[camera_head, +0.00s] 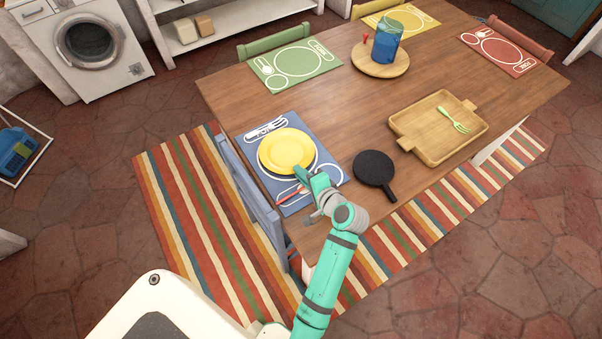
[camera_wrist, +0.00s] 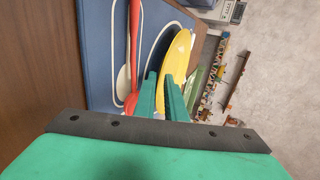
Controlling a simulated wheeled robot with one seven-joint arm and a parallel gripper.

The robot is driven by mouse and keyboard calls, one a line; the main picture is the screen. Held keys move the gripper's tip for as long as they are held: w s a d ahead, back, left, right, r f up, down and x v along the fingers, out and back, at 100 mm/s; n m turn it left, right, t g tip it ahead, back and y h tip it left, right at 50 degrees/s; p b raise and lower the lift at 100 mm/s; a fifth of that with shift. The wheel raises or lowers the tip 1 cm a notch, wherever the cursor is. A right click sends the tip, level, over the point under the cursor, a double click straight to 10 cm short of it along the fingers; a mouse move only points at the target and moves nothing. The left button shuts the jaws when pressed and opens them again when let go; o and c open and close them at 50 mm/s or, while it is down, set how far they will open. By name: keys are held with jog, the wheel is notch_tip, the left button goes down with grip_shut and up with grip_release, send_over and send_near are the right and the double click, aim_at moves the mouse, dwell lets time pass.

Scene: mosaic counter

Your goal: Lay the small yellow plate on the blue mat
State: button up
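The small yellow plate (camera_head: 286,149) is over the blue mat (camera_head: 279,191) at the near left of the table, and its far edge hides part of the mat's print. My gripper (camera_head: 301,174) is at the plate's near right rim. In the wrist view, my green fingers (camera_wrist: 162,95) stand on either side of the rim of the yellow plate (camera_wrist: 177,58), which looks pinched between them. The blue mat (camera_wrist: 98,50) lies beyond. A dark patch shows under the plate's edge; I cannot tell whether the plate touches the mat.
A red utensil (camera_head: 291,192) lies on the blue mat near my gripper. A black pan (camera_head: 374,168) is to the right, with a wooden tray (camera_head: 417,141) holding a green fork (camera_head: 453,119) beyond. A blue chair (camera_head: 247,186) stands at the table's left edge. The table's middle is clear.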

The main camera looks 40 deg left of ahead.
jog(key=v, duration=1.2)
jog(key=shift+r, duration=0.1)
